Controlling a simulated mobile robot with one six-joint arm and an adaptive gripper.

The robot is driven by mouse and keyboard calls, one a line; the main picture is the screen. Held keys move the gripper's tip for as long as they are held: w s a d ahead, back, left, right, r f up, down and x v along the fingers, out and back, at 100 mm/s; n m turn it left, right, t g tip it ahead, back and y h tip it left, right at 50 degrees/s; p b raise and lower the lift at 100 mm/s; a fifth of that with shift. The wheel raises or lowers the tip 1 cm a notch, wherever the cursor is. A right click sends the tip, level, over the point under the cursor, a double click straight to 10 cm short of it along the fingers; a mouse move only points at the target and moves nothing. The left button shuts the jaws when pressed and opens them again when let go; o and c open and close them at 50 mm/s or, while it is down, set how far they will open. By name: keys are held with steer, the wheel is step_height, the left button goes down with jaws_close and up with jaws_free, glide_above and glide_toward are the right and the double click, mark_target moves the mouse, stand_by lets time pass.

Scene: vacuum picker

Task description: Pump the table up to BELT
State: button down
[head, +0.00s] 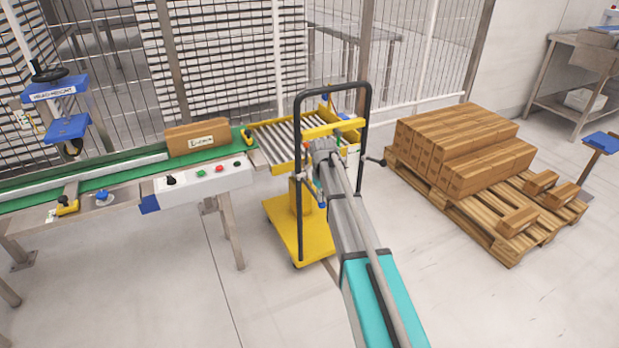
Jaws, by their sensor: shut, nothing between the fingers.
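The yellow lift table (322,131) has a roller top and stands at the right end of the green belt (120,167). Its top looks close to the belt's height, but I cannot tell whether they are level. Its yellow wheeled base (287,226) rests on the floor, and a black hoop handle (298,118) rises at its near side. My gripper (322,152) is at the end of my arm, in front of the table, and shut with nothing in it. My arm hides part of the table's column. I cannot make out a pump pedal or a height mark.
A brown carton (197,138) stands on the belt near its right end. A control panel (204,178) with knobs and buttons is on the conveyor's front. A pallet (476,224) with several cartons stands at right. A wire fence closes the back.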

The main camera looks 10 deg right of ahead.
steer(key=shift+r, duration=0.1)
steer(key=r+p, duration=0.6)
steer(key=shift+w+a, duration=0.1)
steer(key=shift+w, duration=0.3)
steer(key=shift+f, duration=0.35)
steer(key=shift+f+b, duration=0.1)
steer(key=shift+b, duration=0.25)
steer(key=shift+s+f+b, duration=0.2)
steer(key=shift+f+b, duration=0.45)
steer(key=shift+s+f+b, duration=0.15)
steer(key=shift+f+b, duration=0.5)
